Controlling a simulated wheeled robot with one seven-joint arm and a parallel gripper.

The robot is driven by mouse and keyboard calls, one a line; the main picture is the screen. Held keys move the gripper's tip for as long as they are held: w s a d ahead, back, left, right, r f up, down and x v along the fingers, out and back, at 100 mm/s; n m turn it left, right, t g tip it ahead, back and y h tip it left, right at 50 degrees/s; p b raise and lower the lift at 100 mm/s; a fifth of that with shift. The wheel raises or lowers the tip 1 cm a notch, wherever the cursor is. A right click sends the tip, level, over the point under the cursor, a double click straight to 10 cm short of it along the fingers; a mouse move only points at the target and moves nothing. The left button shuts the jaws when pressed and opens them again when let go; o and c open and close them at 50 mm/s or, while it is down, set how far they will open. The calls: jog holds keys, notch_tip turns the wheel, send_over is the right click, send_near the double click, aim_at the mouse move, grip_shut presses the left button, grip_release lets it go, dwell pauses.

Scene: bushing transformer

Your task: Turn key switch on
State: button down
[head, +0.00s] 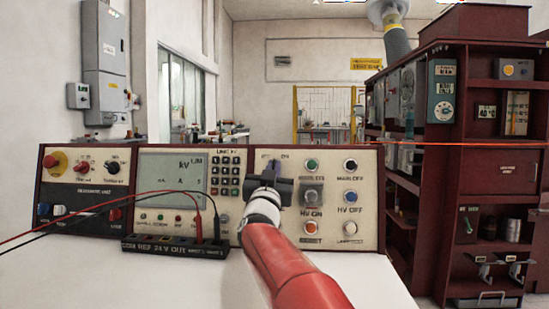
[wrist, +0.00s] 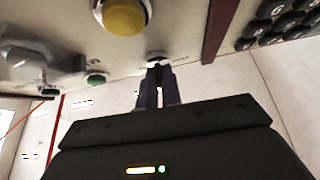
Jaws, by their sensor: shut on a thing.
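My gripper (head: 273,168) is at the control panel's (head: 340,200) right section, between the keypad and the green button. In the wrist view its two dark fingers (wrist: 157,84) reach the panel face and are shut on the small key switch (wrist: 155,58). Only a small dark part of the key switch and a pale ring show there; the fingers cover the rest. In the head view the gripper hides it, with part of an "ON" label above. The key's turned angle cannot be told.
A green button (head: 311,165), a grey HV ON switch (head: 311,195) and an orange button (head: 311,228) stand right of my gripper. The keypad (head: 228,172) is on its left. Red and black leads plug into a black strip (head: 175,247) on the white table.

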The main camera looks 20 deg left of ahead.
jog(key=m+g+h+p, duration=0.1)
jog(key=m+h+p, duration=0.2)
jog(key=m, duration=0.1)
jog(key=m+h+p, duration=0.3)
jog(key=m, duration=0.1)
jog(key=m+g+h+p, duration=0.1)
jog(key=m+h+p, duration=0.2)
jog(key=m, duration=0.1)
jog(key=shift+a+r+m+g+h, duration=0.25)
jog(key=shift+a+m+g+h, duration=0.05)
jog(key=shift+m, duration=0.1)
jog(key=shift+f+m, duration=0.1)
jog(key=shift+m, duration=0.2)
jog(key=c, duration=1.6)
grip_release()
jog(key=shift+s, duration=0.1)
jog(key=b+v, duration=0.1)
jog(key=v, duration=0.6)
jog(key=shift+s+a+b, duration=0.15)
jog(key=shift+s+b, duration=0.15)
